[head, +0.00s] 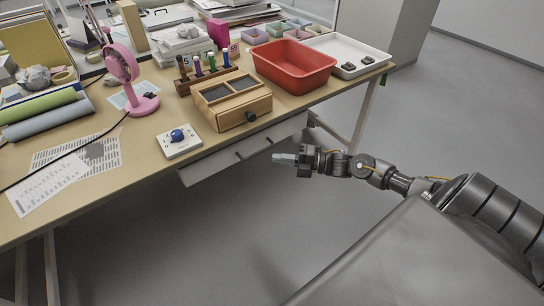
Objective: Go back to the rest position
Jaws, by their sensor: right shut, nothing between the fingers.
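My right gripper (284,158) is held out over the floor in front of the table's front edge. Its fingers are shut with nothing between them, and they point left. It is apart from the table and touches nothing. My left gripper is not in view.
The table (140,160) holds a pink fan (122,67), a wooden box (231,99), a red tub (293,64), a white tray (347,53) and a white pad with a blue ball (178,136). A drawer (243,149) hangs under its front edge. The floor (440,120) at right is clear.

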